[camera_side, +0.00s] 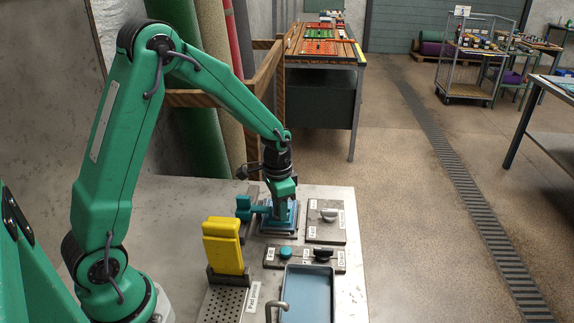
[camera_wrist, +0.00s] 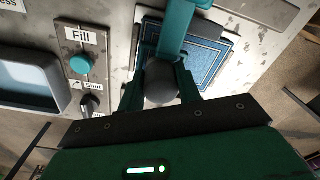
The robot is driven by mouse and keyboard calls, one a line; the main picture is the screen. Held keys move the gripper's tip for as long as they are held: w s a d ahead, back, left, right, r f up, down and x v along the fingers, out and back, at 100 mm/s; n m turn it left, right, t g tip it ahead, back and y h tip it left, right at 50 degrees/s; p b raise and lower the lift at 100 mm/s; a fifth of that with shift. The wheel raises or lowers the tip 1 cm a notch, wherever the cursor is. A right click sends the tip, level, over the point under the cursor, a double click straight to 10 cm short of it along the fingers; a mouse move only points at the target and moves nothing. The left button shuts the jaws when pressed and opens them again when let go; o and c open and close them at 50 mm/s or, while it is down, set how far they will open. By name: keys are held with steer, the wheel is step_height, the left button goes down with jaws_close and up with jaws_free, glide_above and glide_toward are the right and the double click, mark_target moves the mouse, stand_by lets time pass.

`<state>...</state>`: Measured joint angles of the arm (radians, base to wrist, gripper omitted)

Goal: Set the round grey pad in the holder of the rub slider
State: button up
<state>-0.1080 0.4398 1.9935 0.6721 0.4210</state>
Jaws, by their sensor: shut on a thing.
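The round grey pad (camera_wrist: 160,84) is between the fingers of my gripper (camera_wrist: 161,92) in the wrist view. The gripper is shut on it. The teal rub slider (camera_wrist: 173,32) reaches over a blue square (camera_wrist: 205,58) just beyond the pad. The pad overlaps the slider's near end in this view, so I cannot tell whether it sits in the holder or only above it. In the side view my gripper (camera_side: 283,203) points down over the blue square, right beside the teal slider (camera_side: 245,208). The pad and the holder are hidden there.
A yellow block (camera_side: 223,246) stands in a dark stand at front left of the slider. A panel with a teal button (camera_side: 285,253) and dark knob lies in front, before a blue tray (camera_side: 307,297). A plate with a grey knob (camera_side: 328,214) is to the right.

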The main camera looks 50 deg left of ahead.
steer(key=shift+f, duration=0.1)
stand_by(0.3)
steer(key=o, duration=1)
steer(key=shift+s+r, duration=0.1)
steer(key=shift+r, duration=3.85)
